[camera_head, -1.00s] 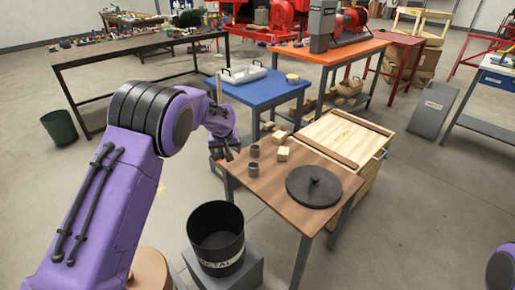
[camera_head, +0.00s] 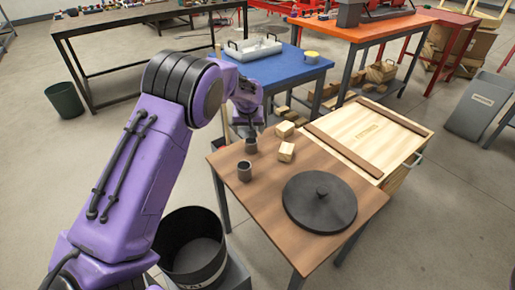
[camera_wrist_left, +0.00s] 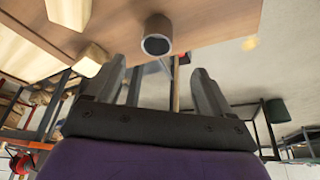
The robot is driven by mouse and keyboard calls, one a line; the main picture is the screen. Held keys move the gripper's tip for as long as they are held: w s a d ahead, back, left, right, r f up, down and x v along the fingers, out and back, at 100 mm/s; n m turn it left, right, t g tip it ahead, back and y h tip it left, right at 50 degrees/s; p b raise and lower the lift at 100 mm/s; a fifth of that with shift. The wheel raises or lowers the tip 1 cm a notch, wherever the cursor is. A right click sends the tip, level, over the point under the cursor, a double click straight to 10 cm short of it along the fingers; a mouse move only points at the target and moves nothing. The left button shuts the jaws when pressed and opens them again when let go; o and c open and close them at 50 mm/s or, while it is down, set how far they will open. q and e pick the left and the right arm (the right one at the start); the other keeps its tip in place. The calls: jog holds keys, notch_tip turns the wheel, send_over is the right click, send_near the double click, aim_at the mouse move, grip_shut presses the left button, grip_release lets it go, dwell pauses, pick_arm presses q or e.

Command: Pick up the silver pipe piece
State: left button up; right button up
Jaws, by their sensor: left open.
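My right gripper is out of view.
Two wooden blocks (camera_head: 286,151) and a round dark lid (camera_head: 320,201) share the brown table (camera_head: 265,225). A wooden crate (camera_head: 370,135) adjoins it on the right. A black bin (camera_head: 190,247) stands at its left front. A blue table (camera_head: 285,66) is behind.

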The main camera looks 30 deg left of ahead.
aim_at(251, 142)
pick_arm(q)
jog(key=b+x, duration=0.1)
jog(key=x, duration=1)
jog(key=shift+w+f, duration=0.3)
jog(key=shift+d+r, duration=0.1)
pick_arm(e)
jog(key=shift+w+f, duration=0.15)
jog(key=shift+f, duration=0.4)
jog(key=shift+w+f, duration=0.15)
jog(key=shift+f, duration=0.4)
pick_arm(q)
jog(key=c, duration=1.1)
jog(key=shift+r, duration=0.1)
